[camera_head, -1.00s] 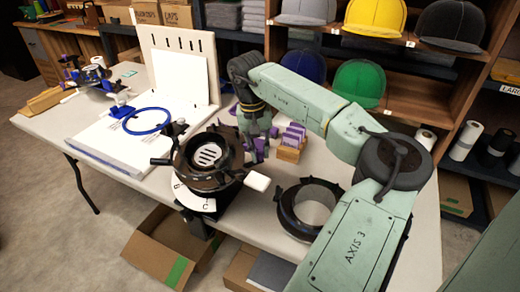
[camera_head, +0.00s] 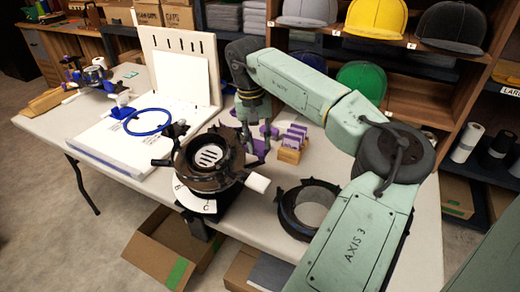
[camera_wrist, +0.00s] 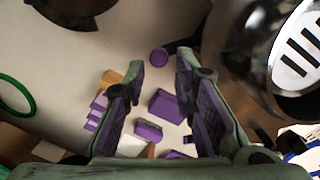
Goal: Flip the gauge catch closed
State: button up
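The gauge (camera_head: 205,160) is a dark round ring fixture on a black stand at the table's front edge, with a slotted pale plate inside. A black lever (camera_head: 162,161) sticks out on its left and a white-ended handle (camera_head: 257,182) on its right. I cannot tell which part is the catch. My gripper (camera_head: 247,147) is just behind and right of the ring, pointing down. In the wrist view my gripper (camera_wrist: 161,68) is open, with nothing between its fingers. The ring's metal rim and slotted plate (camera_wrist: 298,50) show at the upper right, apart from the fingers.
Small purple blocks (camera_wrist: 166,105) lie on the table below my gripper. A wooden holder with purple cards (camera_head: 291,147) stands to the right. A loose black ring (camera_head: 309,207) lies at the front right. A blue hoop (camera_head: 147,121) and a white upright board (camera_head: 180,60) are to the left.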

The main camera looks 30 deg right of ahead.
notch_tip(320, 180, up, 8)
jog(key=shift+w+a+r, duration=0.15)
jog(key=shift+w+a, duration=0.1)
jog(key=shift+a, duration=0.15)
dwell(0.3)
